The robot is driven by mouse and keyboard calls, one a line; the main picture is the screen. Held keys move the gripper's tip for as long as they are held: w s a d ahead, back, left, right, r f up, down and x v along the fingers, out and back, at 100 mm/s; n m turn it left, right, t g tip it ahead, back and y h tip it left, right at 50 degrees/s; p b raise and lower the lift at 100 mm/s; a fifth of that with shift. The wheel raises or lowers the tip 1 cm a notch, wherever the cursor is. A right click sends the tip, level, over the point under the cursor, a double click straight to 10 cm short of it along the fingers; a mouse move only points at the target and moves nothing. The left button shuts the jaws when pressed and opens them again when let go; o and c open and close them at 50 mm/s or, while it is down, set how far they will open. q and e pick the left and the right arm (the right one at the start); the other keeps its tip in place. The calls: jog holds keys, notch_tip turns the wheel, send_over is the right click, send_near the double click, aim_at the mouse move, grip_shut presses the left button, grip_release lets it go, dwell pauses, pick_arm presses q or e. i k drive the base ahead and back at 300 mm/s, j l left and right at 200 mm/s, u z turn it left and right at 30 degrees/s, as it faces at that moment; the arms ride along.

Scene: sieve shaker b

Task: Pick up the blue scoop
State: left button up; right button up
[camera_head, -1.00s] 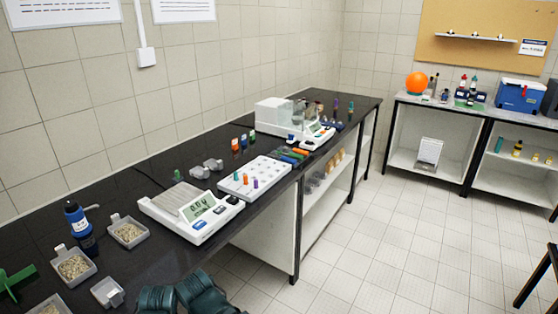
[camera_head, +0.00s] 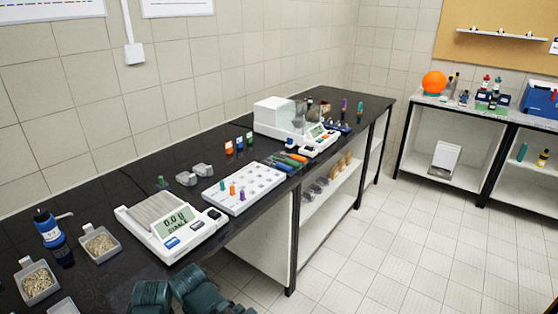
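Several coloured handled tools lie side by side on the black bench, just beyond the white rack. One of them is blue (camera_head: 278,164), with orange and green ones beside it. The blue one looks like the scoop, but it is too small to be sure. Neither gripper shows in the head view. Only dark teal parts of my own arms show at the bottom edge.
A balance (camera_head: 169,222), a white rack (camera_head: 243,190) with coloured vials and an enclosed balance (camera_head: 283,118) stand along the bench. Sample trays (camera_head: 100,243) and a blue bottle (camera_head: 47,228) are at near left. The tiled floor (camera_head: 350,250) to the right is clear.

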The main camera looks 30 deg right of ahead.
aim_at(277, 165)
jog(key=i+l+u, duration=0.2)
jog(key=l, duration=0.65)
jog(key=i+l+u, duration=0.15)
jog(key=l, duration=0.7)
jog(key=l+u, duration=0.2)
jog(key=l, duration=0.7)
